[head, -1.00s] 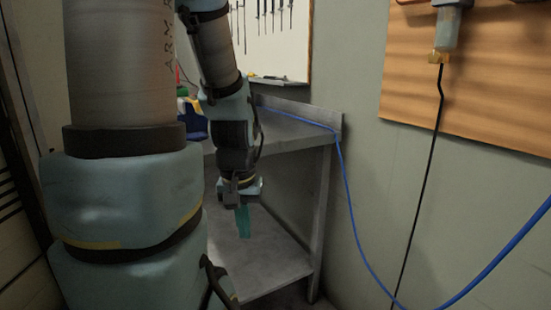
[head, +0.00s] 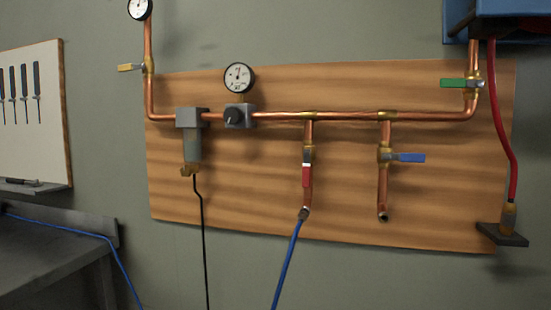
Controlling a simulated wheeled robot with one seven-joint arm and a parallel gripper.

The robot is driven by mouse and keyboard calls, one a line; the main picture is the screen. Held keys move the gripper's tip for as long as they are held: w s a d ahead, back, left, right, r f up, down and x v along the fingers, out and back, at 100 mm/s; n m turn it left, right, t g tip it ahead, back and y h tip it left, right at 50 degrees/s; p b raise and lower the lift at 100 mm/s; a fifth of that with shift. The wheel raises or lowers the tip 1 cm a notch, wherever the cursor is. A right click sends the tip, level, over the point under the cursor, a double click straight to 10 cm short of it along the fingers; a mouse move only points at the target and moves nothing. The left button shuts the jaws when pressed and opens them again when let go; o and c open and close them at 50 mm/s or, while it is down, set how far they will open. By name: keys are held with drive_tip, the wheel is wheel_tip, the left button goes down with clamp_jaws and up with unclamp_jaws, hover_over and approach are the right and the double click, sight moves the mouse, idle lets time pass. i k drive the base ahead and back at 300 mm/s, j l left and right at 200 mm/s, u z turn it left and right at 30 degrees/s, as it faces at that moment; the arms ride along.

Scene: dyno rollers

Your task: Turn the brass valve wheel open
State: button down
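I see no round brass valve wheel in the head view. Brass valves with lever handles sit on the copper pipework (head: 270,116). A yellow lever (head: 130,67) points left, across the left upright pipe. A green lever (head: 455,83) lies across the right upright pipe. A red lever (head: 306,175) runs along the drop pipe with the blue hose. A blue lever (head: 408,157) points right, across the other drop pipe, whose lower end is open. My gripper is out of view.
A wooden board (head: 240,205) backs the pipes, with a gauge (head: 238,77) and a filter (head: 192,145). A blue hose (head: 287,262), black tube (head: 203,250) and red hose (head: 505,120) hang down. A metal bench (head: 50,265) stands at lower left.

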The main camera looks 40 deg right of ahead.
sight(185, 171)
drive_tip(key=z, duration=1.55)
drive_tip(key=k+l+z, duration=0.15)
drive_tip(key=k+z, duration=0.3)
